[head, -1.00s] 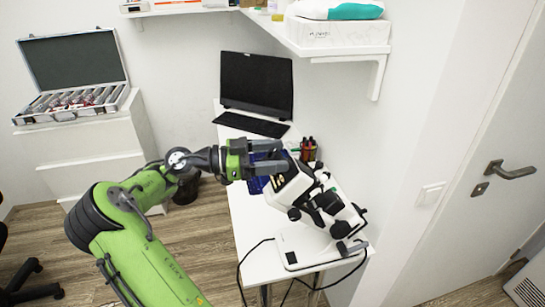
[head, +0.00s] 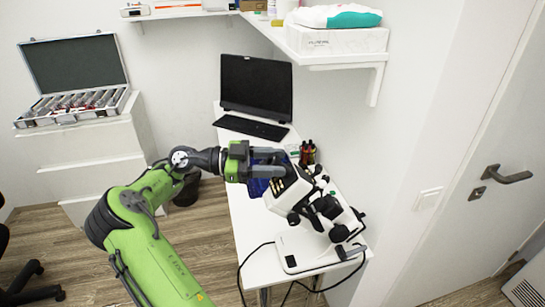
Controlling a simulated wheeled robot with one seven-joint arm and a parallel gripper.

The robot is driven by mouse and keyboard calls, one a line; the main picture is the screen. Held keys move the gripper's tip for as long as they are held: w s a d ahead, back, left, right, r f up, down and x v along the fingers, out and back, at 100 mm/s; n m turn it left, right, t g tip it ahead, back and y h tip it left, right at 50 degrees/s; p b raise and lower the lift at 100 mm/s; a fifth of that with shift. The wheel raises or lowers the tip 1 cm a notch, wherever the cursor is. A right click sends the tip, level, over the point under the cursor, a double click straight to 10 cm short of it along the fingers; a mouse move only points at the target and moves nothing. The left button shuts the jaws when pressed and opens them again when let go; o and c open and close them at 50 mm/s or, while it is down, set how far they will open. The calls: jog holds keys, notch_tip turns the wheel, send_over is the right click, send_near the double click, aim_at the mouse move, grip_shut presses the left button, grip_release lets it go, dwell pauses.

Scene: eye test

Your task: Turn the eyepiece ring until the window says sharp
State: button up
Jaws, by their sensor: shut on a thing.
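A white and black microscope (head: 320,243) stands on the right end of the white desk, its head tilted toward my arm. My gripper (head: 284,162) is at the upper left of this head, with its grey fingers level and pointing right. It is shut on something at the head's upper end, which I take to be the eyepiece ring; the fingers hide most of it. Small pale and dark marks (head: 278,187) show on the head's left face. I cannot read any word there, and I cannot make out the window.
Dark bottles (head: 308,152) stand on the desk just behind the microscope head. A shelf (head: 335,57) juts from the wall above. A black cable hangs at the desk's front edge.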

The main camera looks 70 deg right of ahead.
jog(key=m+y+p, duration=0.1)
jog(key=p, duration=0.1)
jog(key=m+y+p, duration=0.1)
jog(key=m+p, duration=0.1)
jog(key=shift+r+y, duration=0.25)
jog(key=shift+y, duration=0.05)
jog(key=shift+f+m+y+p, duration=0.15)
jog(key=shift+m+y+p, duration=0.45)
jog(key=shift+p, duration=0.6)
jog(key=shift+f+m, duration=0.1)
jog(key=shift+m, duration=0.2)
jog(key=o, duration=1)
